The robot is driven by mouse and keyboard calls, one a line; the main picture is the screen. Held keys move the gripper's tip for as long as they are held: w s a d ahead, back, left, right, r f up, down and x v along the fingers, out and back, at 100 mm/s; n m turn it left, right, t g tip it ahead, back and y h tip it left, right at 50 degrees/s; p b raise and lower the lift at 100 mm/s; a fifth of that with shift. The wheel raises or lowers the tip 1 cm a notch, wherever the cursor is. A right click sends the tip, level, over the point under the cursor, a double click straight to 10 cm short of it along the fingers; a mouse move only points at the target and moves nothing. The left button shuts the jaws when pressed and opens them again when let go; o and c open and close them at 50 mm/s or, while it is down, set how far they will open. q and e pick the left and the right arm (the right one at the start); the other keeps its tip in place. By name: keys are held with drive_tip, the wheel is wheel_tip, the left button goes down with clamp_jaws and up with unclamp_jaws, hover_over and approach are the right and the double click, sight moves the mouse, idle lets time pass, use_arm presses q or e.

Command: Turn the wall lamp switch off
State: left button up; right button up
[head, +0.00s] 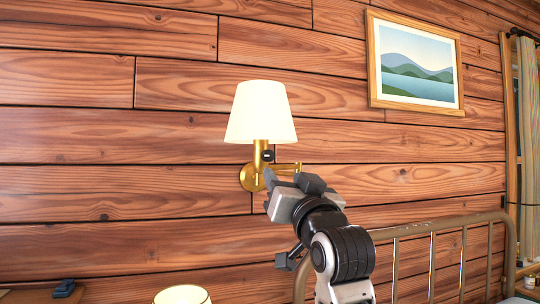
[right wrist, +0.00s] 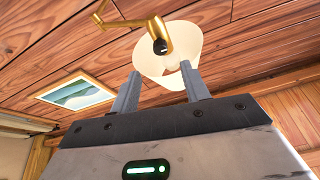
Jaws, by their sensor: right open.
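The wall lamp has a pale shade (head: 260,112) that looks bright, on a brass arm with a round wall plate (head: 248,177). A small dark switch knob (head: 267,156) sits on the brass stem just under the shade. My right gripper (head: 270,186) is just below the knob in the head view and appears apart from it. In the right wrist view its two fingers (right wrist: 160,74) are spread with nothing between them. The switch knob (right wrist: 160,46) shows beyond the fingertips, with the shade (right wrist: 185,45) behind. My left gripper is not in view.
A metal bed frame (head: 430,228) stands at the lower right. A framed landscape picture (head: 416,65) hangs to the right of the lamp. A second pale lampshade (head: 183,295) and a small blue object (head: 65,288) are at the bottom left. The plank wall left of the lamp is clear.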

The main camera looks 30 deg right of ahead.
sight(269, 158)
drive_tip(key=p+x, duration=0.2)
drive_tip(key=x, duration=0.8)
drive_tip(key=shift+w+p, duration=0.1)
drive_tip(key=shift+p, duration=0.3)
drive_tip(key=c, duration=1)
